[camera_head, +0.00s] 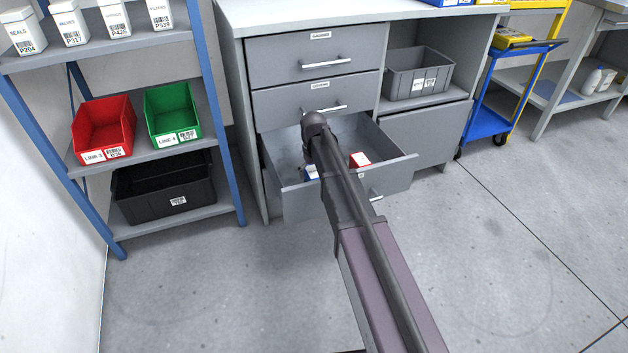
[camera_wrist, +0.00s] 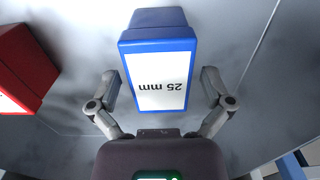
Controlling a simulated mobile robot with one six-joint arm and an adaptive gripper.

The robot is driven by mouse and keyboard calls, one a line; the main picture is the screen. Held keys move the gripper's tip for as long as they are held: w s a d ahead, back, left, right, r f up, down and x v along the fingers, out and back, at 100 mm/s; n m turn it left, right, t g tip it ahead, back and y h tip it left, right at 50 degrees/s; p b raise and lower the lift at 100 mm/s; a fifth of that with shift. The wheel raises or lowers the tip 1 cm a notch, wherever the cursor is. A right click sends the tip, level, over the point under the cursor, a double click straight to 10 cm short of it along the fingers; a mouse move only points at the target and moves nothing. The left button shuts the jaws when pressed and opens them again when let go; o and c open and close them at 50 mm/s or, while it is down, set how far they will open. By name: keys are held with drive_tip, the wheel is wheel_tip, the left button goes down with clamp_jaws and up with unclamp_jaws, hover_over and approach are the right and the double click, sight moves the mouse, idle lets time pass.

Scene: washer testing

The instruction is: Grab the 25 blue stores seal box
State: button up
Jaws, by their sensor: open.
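The blue seal box (camera_wrist: 157,62) lies in the open drawer, with a white label reading "25 mm" upside down in the wrist view. In the head view only a bit of the blue box (camera_head: 311,173) shows beside my arm, which hides the rest. My gripper (camera_wrist: 162,80) is open in the wrist view. Its two fingers stand on either side of the near part of the blue box, with a gap on each side.
A red box (camera_head: 360,160) lies in the same drawer (camera_head: 395,145), and it shows at the left in the wrist view (camera_wrist: 25,65). Closed drawers (camera_head: 315,95) are above. A blue-framed shelf (camera_head: 225,140) with bins stands to the left.

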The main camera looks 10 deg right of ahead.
sight(314, 171)
drive_tip(key=c, duration=1.1)
drive_tip(key=shift+r, duration=0.1)
wheel_tip(314, 171, up, 10)
drive_tip(key=p, duration=1)
drive_tip(key=shift+r, duration=0.15)
